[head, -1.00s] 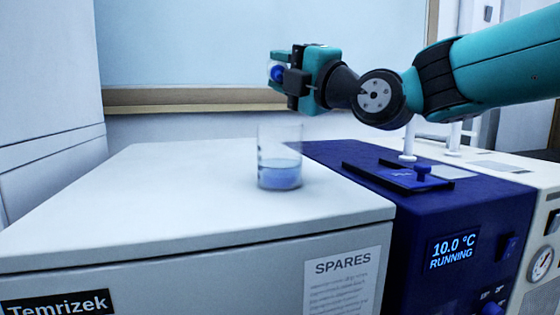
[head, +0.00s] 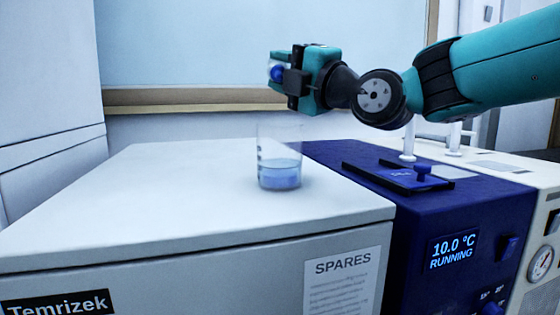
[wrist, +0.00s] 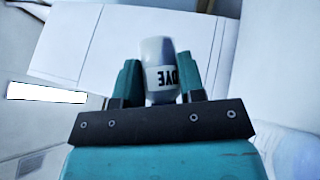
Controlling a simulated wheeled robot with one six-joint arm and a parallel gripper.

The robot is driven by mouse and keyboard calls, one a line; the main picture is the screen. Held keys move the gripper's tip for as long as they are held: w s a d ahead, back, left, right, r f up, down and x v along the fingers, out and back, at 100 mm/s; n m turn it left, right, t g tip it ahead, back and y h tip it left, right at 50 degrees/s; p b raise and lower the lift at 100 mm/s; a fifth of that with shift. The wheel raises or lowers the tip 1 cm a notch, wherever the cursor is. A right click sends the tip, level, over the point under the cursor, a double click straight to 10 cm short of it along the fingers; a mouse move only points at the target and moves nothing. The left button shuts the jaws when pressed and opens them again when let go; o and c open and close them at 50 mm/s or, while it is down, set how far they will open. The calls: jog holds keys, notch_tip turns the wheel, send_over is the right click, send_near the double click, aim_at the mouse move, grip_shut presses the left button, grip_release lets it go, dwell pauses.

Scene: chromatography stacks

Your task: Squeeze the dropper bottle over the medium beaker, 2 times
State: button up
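My gripper (head: 277,70) is above the white cabinet top, higher than the beaker and roughly over it. It is shut on the dropper bottle, whose blue end (head: 277,73) faces the head camera between the fingers. In the wrist view the white bottle (wrist: 155,55) sits between the two teal fingers (wrist: 158,85), with an upside-down DYE label. The bottle looks tipped over, but its exact tilt is unclear. A clear glass beaker (head: 279,150) stands upright on the cabinet top, holding blue liquid in its lower part. No falling drop is visible.
The white cabinet top (head: 150,200) is otherwise clear. To its right is a dark blue unit (head: 370,210) with a lidded top and a display reading 10.0 °C RUNNING. A cream instrument (head: 545,215) with a gauge stands farther right.

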jog(key=shift+r, duration=0.1)
jog(key=shift+r+m+h+p, duration=0.2)
jog(key=shift+m+h+p, duration=0.2)
jog(key=shift+p, duration=0.85)
jog(key=shift+w+f+m+g+h+p, duration=0.2)
jog(key=shift+m+g+h+p, duration=0.35)
jog(key=shift+p, duration=0.4)
jog(key=shift+s+r+m+p, duration=0.1)
jog(key=shift+r+m+p, duration=0.35)
jog(key=shift+p, duration=0.6)
jog(key=r+m+g+h+p, duration=0.1)
jog(key=p, duration=0.3)
jog(key=shift+r, duration=0.3)
jog(key=shift+r+g+h+p, duration=0.1)
jog(key=shift+g+h+p, duration=0.25)
jog(key=shift+p, duration=0.45)
jog(key=shift+f, duration=0.2)
